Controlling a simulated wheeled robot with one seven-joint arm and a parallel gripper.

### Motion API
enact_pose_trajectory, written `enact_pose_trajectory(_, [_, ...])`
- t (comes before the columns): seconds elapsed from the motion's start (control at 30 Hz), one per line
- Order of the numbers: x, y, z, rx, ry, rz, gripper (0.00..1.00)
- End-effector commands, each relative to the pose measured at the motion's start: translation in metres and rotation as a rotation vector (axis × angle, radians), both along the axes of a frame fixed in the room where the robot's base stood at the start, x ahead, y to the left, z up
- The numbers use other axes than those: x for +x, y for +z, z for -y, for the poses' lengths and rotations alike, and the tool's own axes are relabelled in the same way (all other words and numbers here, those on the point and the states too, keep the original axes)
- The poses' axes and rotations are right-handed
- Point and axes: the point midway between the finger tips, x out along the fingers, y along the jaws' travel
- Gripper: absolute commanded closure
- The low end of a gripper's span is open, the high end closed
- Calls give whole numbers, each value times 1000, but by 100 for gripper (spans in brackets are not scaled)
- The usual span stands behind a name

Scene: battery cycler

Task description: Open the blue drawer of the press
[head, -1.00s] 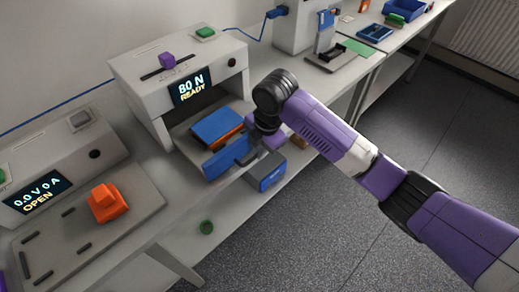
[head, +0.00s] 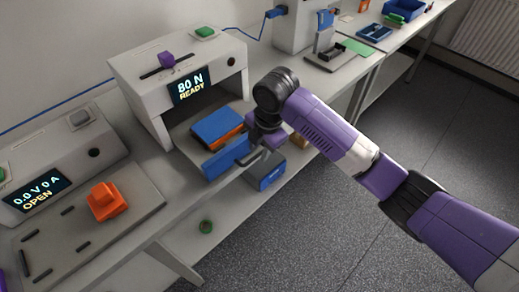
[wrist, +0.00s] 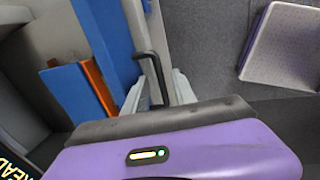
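The press (head: 150,85) is a white machine with a display reading "80 N READY". The blue drawer (head: 228,157) is a blue front panel at the press's front, and it fills a vertical band in the wrist view (wrist: 108,35). Its black bar handle (wrist: 152,66) stands out from the panel. My gripper (wrist: 157,90) is at this handle, with one pale finger on each side of it. The fingers look apart, with the handle between them; whether either touches it is unclear. In the head view my gripper (head: 255,153) is partly hidden by my wrist.
A blue-topped orange object (head: 218,124) lies on the press's grey bed behind the drawer front. A blue bin (head: 266,172) stands below and right of the drawer. A tester reading "OPEN" (head: 50,170) is at left. The floor (head: 330,235) in front is clear.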

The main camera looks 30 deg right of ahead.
Motion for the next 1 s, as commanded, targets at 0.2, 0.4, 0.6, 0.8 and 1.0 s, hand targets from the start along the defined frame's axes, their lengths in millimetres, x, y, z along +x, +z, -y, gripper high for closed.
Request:
enact_pose_trajectory(0.2, [-5, 33, 2, -1, 2, 5, 68])
enact_pose_trajectory(0.4, [-11, 60, 4, 0, 2, 3, 68])
enact_pose_trajectory(0.6, [-14, 71, 4, 0, 1, 1, 68])
enact_pose_trajectory(0.8, [-14, 71, 4, 0, 1, 1, 68])
enact_pose_trajectory(1.0, [-14, 71, 4, 0, 1, 1, 68])
